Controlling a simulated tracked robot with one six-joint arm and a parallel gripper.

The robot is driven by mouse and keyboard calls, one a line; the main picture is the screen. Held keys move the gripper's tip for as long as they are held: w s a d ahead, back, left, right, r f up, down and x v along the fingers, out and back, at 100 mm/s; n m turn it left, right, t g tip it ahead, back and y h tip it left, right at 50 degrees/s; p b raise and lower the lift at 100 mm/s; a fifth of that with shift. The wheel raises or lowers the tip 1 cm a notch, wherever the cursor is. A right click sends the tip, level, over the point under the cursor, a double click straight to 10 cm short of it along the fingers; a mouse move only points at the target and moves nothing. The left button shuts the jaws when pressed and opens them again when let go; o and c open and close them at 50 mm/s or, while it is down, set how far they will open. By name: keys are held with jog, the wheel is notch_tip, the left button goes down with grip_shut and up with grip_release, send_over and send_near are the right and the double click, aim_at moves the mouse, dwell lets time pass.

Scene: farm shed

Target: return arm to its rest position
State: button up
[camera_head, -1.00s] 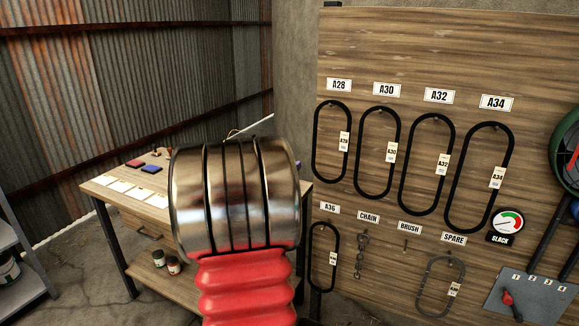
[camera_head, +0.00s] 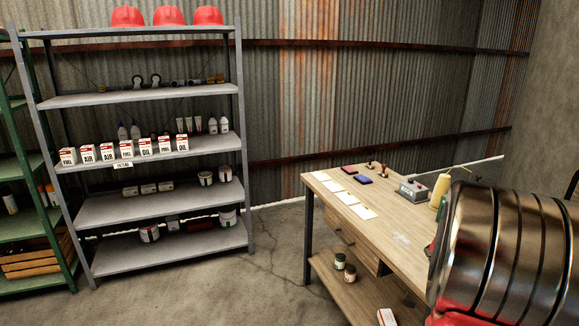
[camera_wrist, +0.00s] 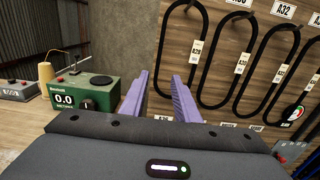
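In the wrist view my gripper (camera_wrist: 161,76) shows two purple fingers standing apart with nothing between them. It is open and empty, pointing toward the wooden board with black belts. The green box with a 0.0 display (camera_wrist: 85,98) is left of the fingers, on the workbench. In the head view a shiny metal, ribbed part of my arm fills the lower right. My gripper itself does not show there.
The workbench (camera_head: 400,240) stands at right with paper cards, stamps and a grey box (camera_head: 412,190). A grey shelf (camera_head: 150,98) with boxes, bottles and red helmets stands at left. Concrete floor between them is clear. The belt board (camera_wrist: 225,70) is close ahead in the wrist view.

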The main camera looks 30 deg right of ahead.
jog(key=s+a+f+m+g+y, duration=0.4)
jog(key=s+f+m, duration=0.3)
jog(key=m, duration=0.1)
jog(key=a+f+m+y, duration=0.4)
jog(key=a+m, duration=0.3)
jog(key=a, duration=0.5)
jog(key=w+a+f+m+t+y, duration=0.1)
jog(key=w+a+m+t+y, duration=0.3)
jog(key=a, duration=0.9)
jog(key=w+a+f+m+t+y, duration=0.1)
jog(key=w+a+t+y, duration=0.15)
jog(key=w+a, duration=0.8)
jog(key=s+a+r+n+t+y, duration=0.1)
jog(key=a+r+t, duration=0.1)
jog(key=a, duration=0.9)
jog(key=s+a+r+n+t+y, duration=0.1)
jog(key=a+r, duration=0.3)
jog(key=a, duration=0.8)
jog(key=shift+s+n+t+y, duration=0.15)
jog(key=shift+n+t+y, duration=0.35)
jog(key=shift+t+y, duration=0.3)
jog(key=shift+d, duration=0.15)
